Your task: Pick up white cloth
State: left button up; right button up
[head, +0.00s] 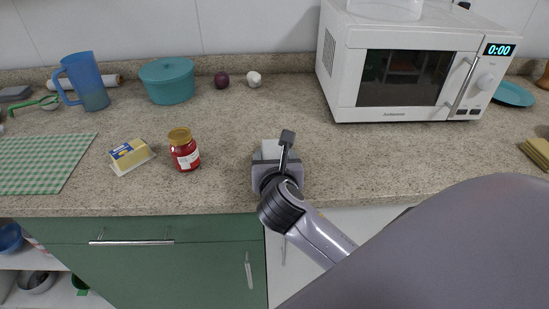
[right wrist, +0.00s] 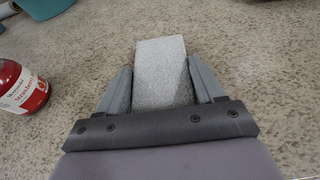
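The white cloth is a small, pale, folded block on the counter. It shows in the right wrist view (right wrist: 162,62) between my right gripper's fingers, reaching past their tips. In the head view the cloth (head: 269,149) is partly hidden by my right gripper (head: 273,153), which is low over the counter's front part. The fingers of my right gripper (right wrist: 160,72) are spread, one on each side of the cloth. They are very close to its sides; I cannot tell whether they touch it. My left gripper is not in view.
A red jam jar (head: 184,151) stands left of my right gripper, beside a butter pack (head: 130,156). A microwave (head: 405,65) stands behind to the right. A teal pot (head: 168,82), an onion (head: 222,80) and garlic (head: 254,79) are at the back. The counter around the gripper is clear.

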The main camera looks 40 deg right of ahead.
jog(key=shift+c, duration=0.5)
notch_tip(320, 180, up, 20)
jog(key=p, duration=0.4)
jog(key=shift+p, duration=0.35)
